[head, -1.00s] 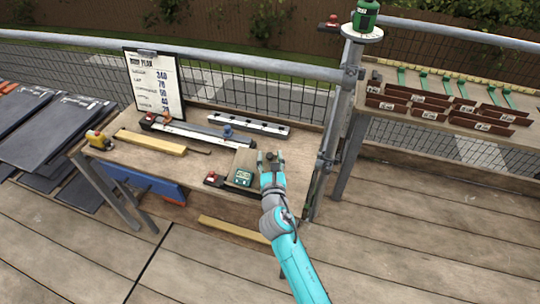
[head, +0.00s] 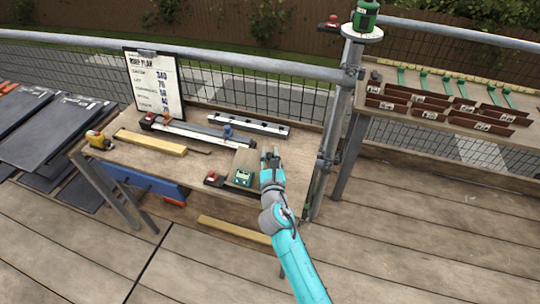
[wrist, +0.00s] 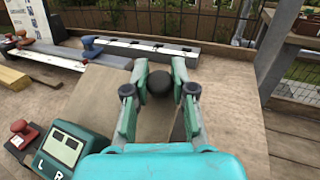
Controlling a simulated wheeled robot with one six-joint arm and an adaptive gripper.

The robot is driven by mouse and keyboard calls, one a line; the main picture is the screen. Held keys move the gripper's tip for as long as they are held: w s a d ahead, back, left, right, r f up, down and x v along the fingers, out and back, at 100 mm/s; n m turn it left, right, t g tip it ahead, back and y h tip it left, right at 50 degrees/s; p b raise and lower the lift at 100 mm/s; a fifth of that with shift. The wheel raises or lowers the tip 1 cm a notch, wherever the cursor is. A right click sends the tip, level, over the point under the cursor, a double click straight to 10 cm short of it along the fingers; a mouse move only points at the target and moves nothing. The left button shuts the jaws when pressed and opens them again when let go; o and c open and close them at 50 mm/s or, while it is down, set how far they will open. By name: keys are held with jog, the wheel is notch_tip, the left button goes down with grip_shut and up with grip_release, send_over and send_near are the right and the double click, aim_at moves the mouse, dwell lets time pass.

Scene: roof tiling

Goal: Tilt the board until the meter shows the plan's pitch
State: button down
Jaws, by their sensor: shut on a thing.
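The board (wrist: 107,98) is a pale wooden panel at the right end of the workbench, with a dark round knob (wrist: 159,84) on it. My gripper (wrist: 158,68) is shut on the knob, one finger on each side. In the head view my gripper (head: 270,153) hides the knob and part of the board (head: 245,158). The meter (head: 243,177) is a dark green box with a pale display, left of my gripper. In the wrist view the meter (wrist: 66,148) shows L and R marks; its reading is too small to read. The plan (head: 155,85) stands on a clipboard at the back left.
A small red-topped device (head: 213,178) sits left of the meter. A yellow wooden bar (head: 151,142) and long rails (head: 190,133) lie on the bench (head: 125,158). A metal post (head: 330,135) stands close on the right. Dark tiles (head: 50,135) lie far left.

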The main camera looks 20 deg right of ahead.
jog(key=shift+s+a+r+n+t, duration=0.3)
jog(key=shift+s+r+t, duration=0.15)
jog(key=shift+r+t, duration=0.2)
jog(key=shift+s+a+r+n+t, duration=0.3)
jog(key=shift+s+r+t, duration=0.2)
jog(key=shift+t, duration=0.25)
jog(key=c, duration=1)
grip_release()
jog(key=shift+o, duration=0.2)
jog(key=v, duration=1.2)
jog(key=shift+a, duration=0.1)
